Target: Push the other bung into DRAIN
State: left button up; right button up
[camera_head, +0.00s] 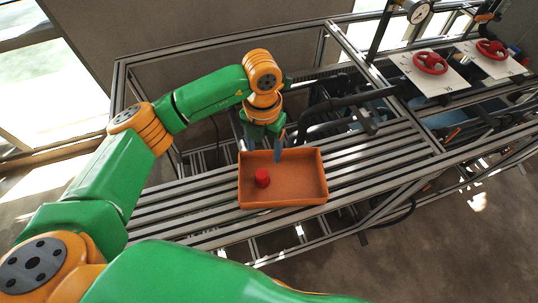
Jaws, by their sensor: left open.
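A red bung (262,178) sits in an orange open tray (298,203), in the left half of its floor. My left gripper (264,148) points down over the tray's far edge, its two blue-grey fingers apart with nothing seen between them. The bung lies nearer to me than the fingertips and a little below them in the picture. No second bung shows. I cannot make out any opening marked DRAIN. My right gripper is not in view.
The tray rests on a bench of metal slats (187,208). At the back right are two pale panels with red handwheels (430,63) and a round gauge (417,11). Dark pipes (345,102) run behind the tray. The slats left and right of the tray are clear.

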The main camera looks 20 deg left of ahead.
aim_at(262, 174)
pick_arm(q)
jog(key=s+f+b, duration=0.1)
jog(key=s, duration=0.1)
jog(key=s+f+b, duration=0.1)
jog(key=s, duration=0.1)
jog(key=shift+f, duration=0.15)
jog(key=f+b, duration=0.2)
jog(key=w+f+b, duration=0.1)
jog(key=f+b, duration=0.3)
jog(key=f, duration=0.1)
jog(key=shift+w+f, duration=0.1)
jog(key=shift+w, duration=0.25)
jog(key=shift+s+r, duration=0.3)
jog(key=shift+s, duration=0.05)
jog(key=shift+w+f, duration=0.1)
jog(key=shift+w, duration=0.1)
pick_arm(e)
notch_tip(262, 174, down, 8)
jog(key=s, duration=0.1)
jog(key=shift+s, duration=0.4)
pick_arm(q)
grip_shut()
